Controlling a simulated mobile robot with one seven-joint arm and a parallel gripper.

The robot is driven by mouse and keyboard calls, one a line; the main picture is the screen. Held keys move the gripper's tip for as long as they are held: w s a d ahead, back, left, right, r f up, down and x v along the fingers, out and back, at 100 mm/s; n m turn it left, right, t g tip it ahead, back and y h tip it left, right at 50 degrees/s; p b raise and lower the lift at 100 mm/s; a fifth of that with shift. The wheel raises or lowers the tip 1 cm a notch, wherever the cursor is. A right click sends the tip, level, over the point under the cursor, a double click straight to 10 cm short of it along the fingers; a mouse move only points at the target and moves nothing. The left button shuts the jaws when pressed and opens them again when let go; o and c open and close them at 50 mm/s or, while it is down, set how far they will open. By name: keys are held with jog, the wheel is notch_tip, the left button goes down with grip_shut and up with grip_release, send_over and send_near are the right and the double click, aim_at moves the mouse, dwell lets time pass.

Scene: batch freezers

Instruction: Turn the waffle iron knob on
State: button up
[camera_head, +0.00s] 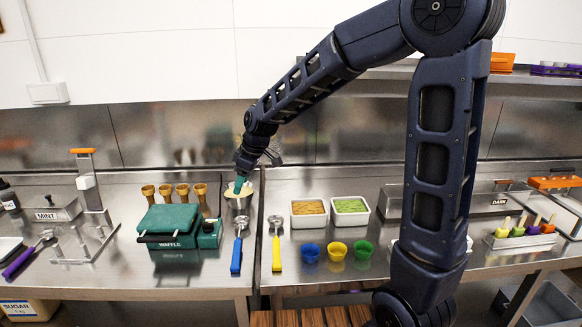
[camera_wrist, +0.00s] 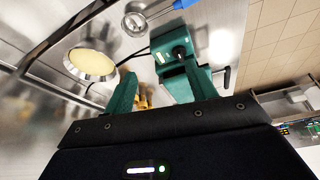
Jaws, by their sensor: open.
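The waffle iron (camera_head: 168,226) is a green closed appliance marked WAFFLE, with a front handle, on the steel counter. A smaller green control box (camera_head: 209,233) stands at its right side. In the wrist view the green box (camera_wrist: 168,78) carries a dark round knob (camera_wrist: 180,50) beyond my fingertips; its exact setting cannot be told. My gripper (camera_head: 239,185) points down over the counter, behind and right of the box, near the metal cup. In the wrist view the green fingers of my gripper (camera_wrist: 160,70) are spread, with nothing held between them.
A metal cup of pale batter (camera_head: 238,198) stands close below my gripper. A blue-handled scoop (camera_head: 237,255) and a yellow-handled scoop (camera_head: 276,252) lie to the right of the waffle iron. Several gold cones (camera_head: 182,191) stand behind it.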

jog(key=d+r+m, duration=0.2)
jog(key=d, duration=0.5)
jog(key=s+d+r+m+t+h, duration=0.1)
jog(key=d+r+m, duration=0.2)
jog(key=d, duration=0.5)
jog(key=shift+s+t, duration=0.2)
jog(key=shift+t, duration=0.1)
jog(key=shift+r, duration=0.1)
